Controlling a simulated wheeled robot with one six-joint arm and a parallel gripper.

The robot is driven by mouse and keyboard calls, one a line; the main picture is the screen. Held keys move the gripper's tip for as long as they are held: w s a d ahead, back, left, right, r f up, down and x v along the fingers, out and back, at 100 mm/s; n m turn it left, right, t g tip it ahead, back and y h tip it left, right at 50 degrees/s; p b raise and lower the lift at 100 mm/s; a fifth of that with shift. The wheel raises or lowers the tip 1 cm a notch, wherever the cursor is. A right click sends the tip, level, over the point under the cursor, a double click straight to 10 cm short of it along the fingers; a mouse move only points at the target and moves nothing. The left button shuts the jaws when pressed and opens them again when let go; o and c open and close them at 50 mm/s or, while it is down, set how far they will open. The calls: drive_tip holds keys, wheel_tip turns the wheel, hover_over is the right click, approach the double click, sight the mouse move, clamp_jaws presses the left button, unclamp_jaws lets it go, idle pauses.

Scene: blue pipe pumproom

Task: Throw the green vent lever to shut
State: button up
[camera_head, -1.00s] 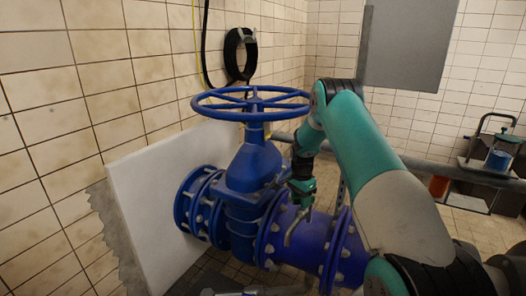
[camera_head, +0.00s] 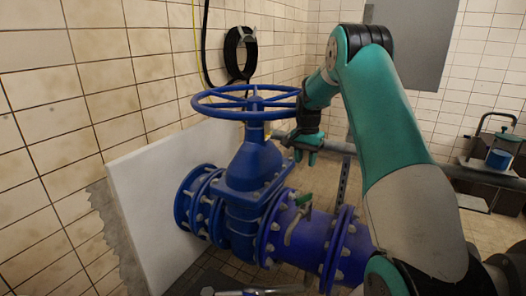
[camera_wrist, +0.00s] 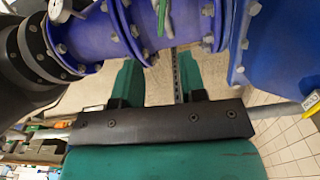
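The green vent lever (camera_head: 304,199) sits on top of a small metal tap with a bent spout (camera_head: 291,228), on the blue pipe right of the big valve. It appears short in the head view, and I cannot tell its exact setting. In the wrist view the green lever (camera_wrist: 162,14) shows at the top edge, beyond the fingertips and between them sideways. My gripper (camera_head: 308,150) is above the lever, clear of it, fingers pointing down. In the wrist view my gripper (camera_wrist: 160,75) has its two green fingers apart with nothing between them.
A blue handwheel (camera_head: 252,102) tops the large blue valve (camera_head: 252,165) just left of my gripper. A grey horizontal pipe (camera_head: 420,165) runs behind. A pressure gauge (camera_wrist: 60,10) shows in the wrist view. A trolley (camera_head: 495,160) stands far right. The space above the blue pipe is open.

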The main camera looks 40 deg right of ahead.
drive_tip(key=s+a+r+n+p, duration=0.1)
drive_tip(key=a+r+n, duration=0.2)
drive_tip(key=a, duration=0.6)
drive_tip(key=s+a+r+n+t+p, duration=0.1)
drive_tip(key=a+r+n, duration=0.3)
drive_tip(key=a, duration=0.6)
drive_tip(key=shift+a+r+n+y, duration=0.15)
drive_tip(key=shift+r+n+y, duration=0.15)
drive_tip(key=shift+r, duration=0.75)
drive_tip(key=shift+s, duration=0.1)
